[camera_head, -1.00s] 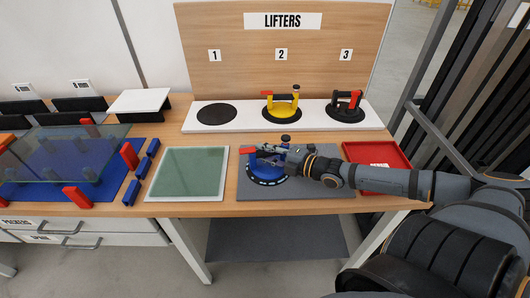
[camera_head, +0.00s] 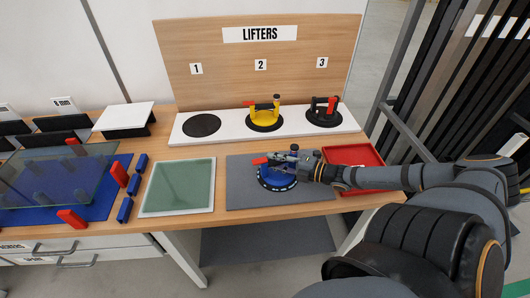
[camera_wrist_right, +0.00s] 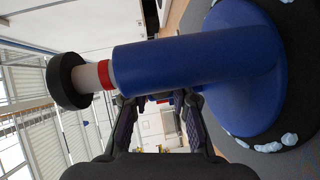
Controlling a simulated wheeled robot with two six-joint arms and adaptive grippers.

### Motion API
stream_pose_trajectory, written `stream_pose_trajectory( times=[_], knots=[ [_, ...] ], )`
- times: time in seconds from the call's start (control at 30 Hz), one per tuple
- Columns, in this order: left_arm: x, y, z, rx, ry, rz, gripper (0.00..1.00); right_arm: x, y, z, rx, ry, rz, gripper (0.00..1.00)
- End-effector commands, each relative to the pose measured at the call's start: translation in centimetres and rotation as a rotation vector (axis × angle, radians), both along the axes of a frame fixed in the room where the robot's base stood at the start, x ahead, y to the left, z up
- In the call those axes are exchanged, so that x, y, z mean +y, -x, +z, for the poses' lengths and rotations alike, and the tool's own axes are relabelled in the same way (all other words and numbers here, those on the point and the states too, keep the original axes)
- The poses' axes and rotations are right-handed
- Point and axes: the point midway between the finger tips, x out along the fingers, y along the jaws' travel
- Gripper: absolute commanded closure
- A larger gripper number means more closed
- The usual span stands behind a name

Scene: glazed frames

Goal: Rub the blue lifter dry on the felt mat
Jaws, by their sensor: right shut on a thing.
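The blue lifter (camera_head: 271,181) rests cup-down on the grey felt mat (camera_head: 240,197), near the mat's middle. Its red lever points left. Pale wet-looking blobs dot the dark rim of its cup in the right wrist view. My right gripper (camera_head: 298,166) is shut on the lifter's blue handle, which crosses between the fingers in the right wrist view (camera_wrist_right: 190,60). Contact under the cup is hidden. My left gripper is in neither view.
The white shelf (camera_head: 180,139) behind holds a yellow lifter (camera_head: 264,112) at 2 and a black-and-red lifter (camera_head: 323,113) at 3; spot 1 (camera_head: 202,125) is empty. A red tray (camera_head: 352,153) lies right of the mat, a green glass pane (camera_head: 178,186) left.

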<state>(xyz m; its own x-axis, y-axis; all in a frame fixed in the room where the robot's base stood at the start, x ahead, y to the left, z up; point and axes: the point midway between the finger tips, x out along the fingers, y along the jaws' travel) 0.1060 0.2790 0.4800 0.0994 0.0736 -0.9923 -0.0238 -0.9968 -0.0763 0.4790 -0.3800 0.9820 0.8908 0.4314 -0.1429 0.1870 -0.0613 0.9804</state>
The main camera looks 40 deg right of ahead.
Motion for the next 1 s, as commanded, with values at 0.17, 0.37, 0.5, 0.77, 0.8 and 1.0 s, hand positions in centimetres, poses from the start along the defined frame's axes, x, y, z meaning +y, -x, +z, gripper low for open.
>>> stream_pose_trajectory(
  times=[0.17, 0.37, 0.5, 0.77, 0.8, 1.0],
  knots=[
    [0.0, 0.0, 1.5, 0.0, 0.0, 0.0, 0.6, -1.9, 1.1, 0.4, -0.001, 0.002, -0.002, 1.0],
    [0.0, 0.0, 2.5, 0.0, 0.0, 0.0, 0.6, -3.9, 2.4, 0.3, 0.0, 0.0, -0.002, 1.0],
    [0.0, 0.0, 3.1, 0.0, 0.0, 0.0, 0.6, -5.3, 3.2, 0.2, -0.001, 0.001, -0.002, 1.0],
    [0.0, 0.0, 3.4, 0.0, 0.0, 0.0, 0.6, -6.5, 4.0, 0.0, -0.001, 0.0, 0.0, 1.0],
    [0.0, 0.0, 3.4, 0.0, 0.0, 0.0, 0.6, -6.5, 4.0, 0.0, -0.001, 0.0, 0.0, 1.0],
    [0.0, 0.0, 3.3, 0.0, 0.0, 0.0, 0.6, -6.4, 3.9, 0.0, -0.001, 0.0, 0.0, 1.0]
  ],
)
